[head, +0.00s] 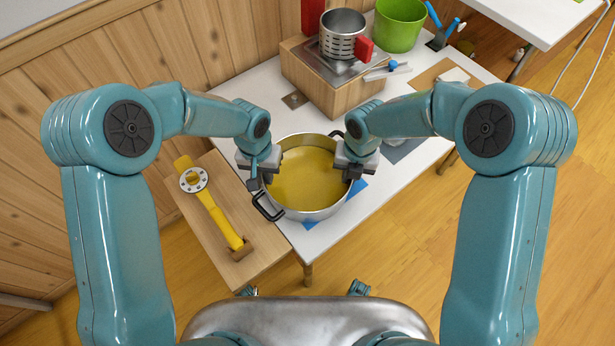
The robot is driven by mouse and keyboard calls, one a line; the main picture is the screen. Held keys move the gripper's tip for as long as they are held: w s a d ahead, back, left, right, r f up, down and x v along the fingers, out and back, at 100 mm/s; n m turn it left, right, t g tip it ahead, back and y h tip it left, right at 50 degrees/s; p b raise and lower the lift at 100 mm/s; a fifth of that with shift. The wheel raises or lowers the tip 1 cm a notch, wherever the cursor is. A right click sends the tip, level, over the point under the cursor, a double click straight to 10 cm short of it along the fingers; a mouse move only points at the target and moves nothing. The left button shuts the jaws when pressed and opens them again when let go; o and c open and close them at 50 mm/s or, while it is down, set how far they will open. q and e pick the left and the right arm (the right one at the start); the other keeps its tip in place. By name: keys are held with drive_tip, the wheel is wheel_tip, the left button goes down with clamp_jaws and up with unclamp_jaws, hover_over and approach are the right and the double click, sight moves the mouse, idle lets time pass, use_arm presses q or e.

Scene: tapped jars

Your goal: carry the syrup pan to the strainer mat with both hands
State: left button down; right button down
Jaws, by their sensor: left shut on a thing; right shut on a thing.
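The syrup pan (301,214) is a wide silver pot with yellow syrup inside and black loop handles. It looks level above the white table. My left gripper (262,178) is shut on the pan's left rim and my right gripper (352,172) is shut on its right rim. A blue mat (359,187) shows at the pan's right and front edges, mostly hidden under it. Whether the pan touches the mat, I cannot tell. A grey mat (406,150) lies to the right, partly hidden by my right arm. Which mat is the strainer mat is unclear.
A wooden box (308,82) at the back bears a perforated metal cylinder (343,32) with a red handle. A green bucket (399,24) stands beside it. A yellow tool (215,210) lies on a wooden board (183,203) at the left. The table's front edge is near the pan.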

sight(263, 178)
use_arm(q)
drive_tip(key=shift+w+r, duration=0.1)
use_arm(e)
drive_tip(key=shift+w+r, duration=0.1)
idle(0.7)
